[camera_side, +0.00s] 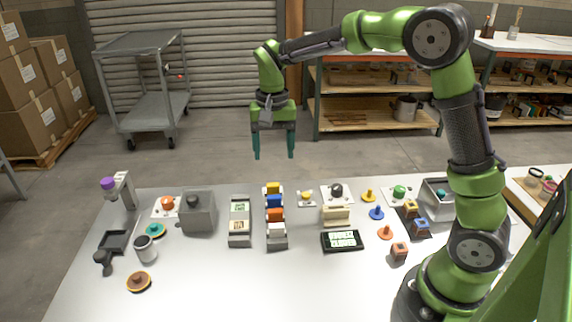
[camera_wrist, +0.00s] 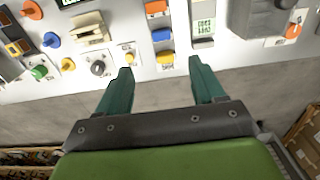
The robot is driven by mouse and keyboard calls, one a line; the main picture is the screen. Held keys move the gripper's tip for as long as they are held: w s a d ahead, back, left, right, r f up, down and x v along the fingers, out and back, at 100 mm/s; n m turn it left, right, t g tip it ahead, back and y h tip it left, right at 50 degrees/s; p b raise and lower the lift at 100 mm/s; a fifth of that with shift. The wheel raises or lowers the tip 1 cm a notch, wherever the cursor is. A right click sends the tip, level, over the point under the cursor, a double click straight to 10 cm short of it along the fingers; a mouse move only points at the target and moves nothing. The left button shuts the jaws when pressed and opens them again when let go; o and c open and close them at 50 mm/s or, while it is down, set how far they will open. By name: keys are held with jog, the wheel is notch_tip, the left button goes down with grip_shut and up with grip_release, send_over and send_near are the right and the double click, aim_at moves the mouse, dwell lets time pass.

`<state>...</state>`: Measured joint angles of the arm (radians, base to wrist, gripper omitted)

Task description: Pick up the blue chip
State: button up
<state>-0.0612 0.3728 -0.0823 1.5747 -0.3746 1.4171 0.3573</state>
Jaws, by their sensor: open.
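The blue chip (camera_side: 275,201) sits in a narrow grey rack (camera_side: 277,243) on the white table, between a yellow chip (camera_side: 273,188) behind it and an orange chip (camera_side: 276,215) in front. A white chip (camera_side: 277,230) is nearest the front. In the wrist view the blue chip (camera_wrist: 161,34) lies beyond the yellow chip (camera_wrist: 165,57). My gripper (camera_side: 273,156) is open and empty, pointing down well above the table's back edge. Its fingers (camera_wrist: 159,67) are spread in the wrist view and touch nothing.
A grey holder with green-printed labels (camera_side: 239,233) stands left of the rack. To the right are a cream block (camera_side: 336,215), a dark display (camera_side: 342,241) and a separate blue knob (camera_side: 376,212). A grey box (camera_side: 198,214) stands further left. The air around my gripper is clear.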

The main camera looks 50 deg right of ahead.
aim_at(274, 196)
notch_tip(274, 196, down, 15)
jog(key=shift+r, duration=0.1)
dwell(0.4)
jog(key=shift+w, duration=0.1)
jog(key=c, duration=1.1)
